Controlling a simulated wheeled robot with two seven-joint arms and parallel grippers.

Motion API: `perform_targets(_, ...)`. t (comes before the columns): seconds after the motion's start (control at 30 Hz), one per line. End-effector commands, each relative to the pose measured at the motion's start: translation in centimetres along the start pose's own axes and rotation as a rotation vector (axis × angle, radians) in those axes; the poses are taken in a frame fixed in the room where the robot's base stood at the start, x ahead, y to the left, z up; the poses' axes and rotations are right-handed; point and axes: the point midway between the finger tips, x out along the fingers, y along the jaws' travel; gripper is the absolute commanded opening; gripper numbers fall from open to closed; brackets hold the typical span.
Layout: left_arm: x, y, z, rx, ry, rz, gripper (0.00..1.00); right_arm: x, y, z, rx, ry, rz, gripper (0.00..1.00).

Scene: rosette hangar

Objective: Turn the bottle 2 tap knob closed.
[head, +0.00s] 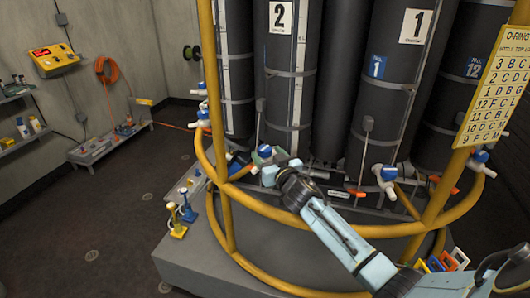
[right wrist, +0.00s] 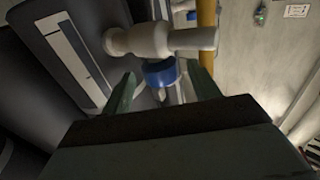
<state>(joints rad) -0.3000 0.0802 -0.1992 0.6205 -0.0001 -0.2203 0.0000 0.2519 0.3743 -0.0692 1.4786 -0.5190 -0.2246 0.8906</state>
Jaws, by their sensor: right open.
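The bottle 2 cylinder (head: 281,65) stands dark and upright behind the yellow rail, with a white label bearing a 2. Its tap knob (head: 265,151) is blue and sits low in front of it. My right gripper (head: 268,160) is at this knob, its arm coming in from the lower right. In the right wrist view, the blue knob (right wrist: 160,73) shows between the two open green fingers, below the white tap body (right wrist: 160,40). I cannot tell whether the fingers touch it. My left gripper is not in view.
The yellow rail (head: 290,218) curves around the cylinders, close to my right arm. Bottle 1 (head: 405,70) has another blue-knobbed tap (head: 386,174) to the right. A yellow chart (head: 497,90) hangs at the right. Clear floor (head: 120,210) lies at the left.

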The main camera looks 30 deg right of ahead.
Motion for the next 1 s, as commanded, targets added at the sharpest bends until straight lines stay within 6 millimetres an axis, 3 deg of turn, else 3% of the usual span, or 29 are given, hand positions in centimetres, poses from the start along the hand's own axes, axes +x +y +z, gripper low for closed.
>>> perform_targets(0.2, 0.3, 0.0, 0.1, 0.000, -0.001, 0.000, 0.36, 2.1, -0.1, 0.0, 0.000, 0.001, -0.001, 0.61)
perform_targets(0.6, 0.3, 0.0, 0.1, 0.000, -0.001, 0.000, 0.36, 2.6, -0.1, 0.0, 0.000, 0.000, -0.001, 0.61)
perform_targets(0.93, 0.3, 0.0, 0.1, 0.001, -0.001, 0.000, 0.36, 2.6, -0.1, 0.0, 0.000, 0.000, -0.001, 0.17)
perform_targets(1.0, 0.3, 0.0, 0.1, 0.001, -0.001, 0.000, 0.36, 2.6, -0.1, 0.0, 0.000, 0.000, -0.001, 0.16)
